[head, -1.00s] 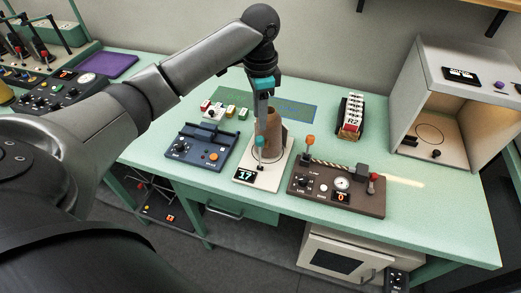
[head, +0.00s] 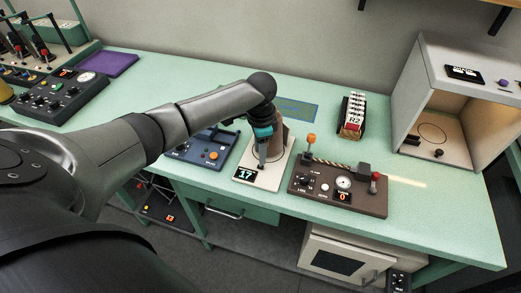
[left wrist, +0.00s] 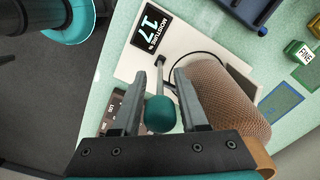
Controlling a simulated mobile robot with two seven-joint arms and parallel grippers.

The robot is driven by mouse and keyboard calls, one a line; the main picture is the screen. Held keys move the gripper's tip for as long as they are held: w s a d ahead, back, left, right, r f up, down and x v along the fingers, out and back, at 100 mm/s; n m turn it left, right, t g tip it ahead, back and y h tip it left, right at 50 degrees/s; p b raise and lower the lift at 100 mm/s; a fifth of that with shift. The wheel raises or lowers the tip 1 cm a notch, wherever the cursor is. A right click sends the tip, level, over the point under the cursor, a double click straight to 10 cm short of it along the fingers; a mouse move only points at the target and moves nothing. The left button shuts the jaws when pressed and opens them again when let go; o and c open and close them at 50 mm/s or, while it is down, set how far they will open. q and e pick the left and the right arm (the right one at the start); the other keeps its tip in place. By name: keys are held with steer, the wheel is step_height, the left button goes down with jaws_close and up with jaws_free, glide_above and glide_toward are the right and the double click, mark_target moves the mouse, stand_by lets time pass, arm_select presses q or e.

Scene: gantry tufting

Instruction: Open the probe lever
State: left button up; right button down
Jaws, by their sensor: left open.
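The moisture meter (head: 272,178) is a white base on the green table, with a display reading 17; it also shows in the left wrist view (left wrist: 139,62). Its probe lever is a thin rod ending in a teal ball knob (left wrist: 160,114). A brown yarn cone (left wrist: 225,100) stands on the base beside the lever. My left gripper (left wrist: 160,78) is open, with one finger on each side of the knob and rod; I cannot tell whether either finger touches. In the head view, my left gripper (head: 262,150) hides most of the lever and part of the cone. My right gripper is not in view.
A blue control box (head: 205,150) stands left of the meter. A brown console (head: 335,192) with an orange-knobbed lever stands close on the right. A rack of labelled cards (head: 352,115) and an open-fronted booth (head: 455,105) are further right. The table's front edge is near.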

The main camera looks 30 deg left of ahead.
arm_select(q)
jaws_close()
stand_by(1.4)
